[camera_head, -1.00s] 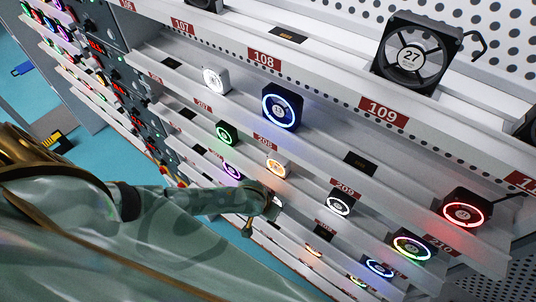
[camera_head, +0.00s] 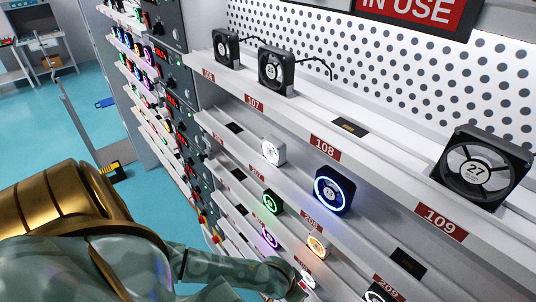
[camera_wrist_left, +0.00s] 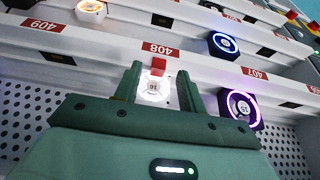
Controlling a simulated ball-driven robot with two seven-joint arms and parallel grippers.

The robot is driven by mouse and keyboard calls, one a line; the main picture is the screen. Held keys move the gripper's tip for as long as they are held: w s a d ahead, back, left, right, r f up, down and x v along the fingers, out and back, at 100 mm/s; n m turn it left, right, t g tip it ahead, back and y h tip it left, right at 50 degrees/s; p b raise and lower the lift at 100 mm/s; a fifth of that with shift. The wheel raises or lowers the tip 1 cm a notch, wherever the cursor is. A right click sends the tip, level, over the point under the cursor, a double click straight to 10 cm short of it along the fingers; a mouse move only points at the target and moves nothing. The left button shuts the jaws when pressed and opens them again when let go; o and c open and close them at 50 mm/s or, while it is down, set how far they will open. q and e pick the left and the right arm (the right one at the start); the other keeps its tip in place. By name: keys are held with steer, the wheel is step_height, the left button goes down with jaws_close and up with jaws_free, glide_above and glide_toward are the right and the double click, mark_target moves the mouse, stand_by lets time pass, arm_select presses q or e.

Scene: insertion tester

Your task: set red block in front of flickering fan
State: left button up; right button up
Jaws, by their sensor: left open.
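The red block (camera_wrist_left: 158,64) shows in the left wrist view, at the shelf edge by the inverted label 408. A white-lit fan (camera_wrist_left: 154,88) is right behind it, on the gripper's side. My left gripper (camera_wrist_left: 161,71) is open, with its fingers on either side of the fan and the block near the fingertips. I cannot tell whether a finger touches the block. In the head view my left arm reaches the bottom edge and its fingertips are not clear. The block is not visible there. Which fan flickers cannot be told. My right gripper is not in view.
A purple-lit fan (camera_wrist_left: 239,109) and a blue-lit fan (camera_wrist_left: 223,44) stand nearby in the wrist view. In the head view, tiered shelves hold lit fans, including a blue-ringed one (camera_head: 334,191), and a large dark fan (camera_head: 478,172). Blue floor is open at left.

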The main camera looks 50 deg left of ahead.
arm_select(q)
steer(key=s, duration=0.9)
steer(key=shift+s+a+b, duration=0.3)
steer(key=shift+s+a, duration=0.1)
steer(key=shift+a, duration=0.05)
steer(key=shift+f, duration=0.15)
steer(key=s+a+f+m+g, duration=0.1)
steer(key=s+a+f, duration=0.15)
steer(key=f, duration=0.45)
steer(key=s+a+f, duration=0.1)
steer(key=a+f, duration=0.2)
steer(key=f, duration=0.3)
steer(key=s+d+f+m+g, duration=0.1)
steer(key=s+f, duration=0.3)
steer(key=s, duration=0.3)
steer(key=s+d+f+m+g, duration=0.1)
steer(key=s+f, duration=0.3)
steer(key=s, duration=0.4)
steer(key=shift+d+f, duration=0.3)
steer(key=shift+d, duration=0.3)
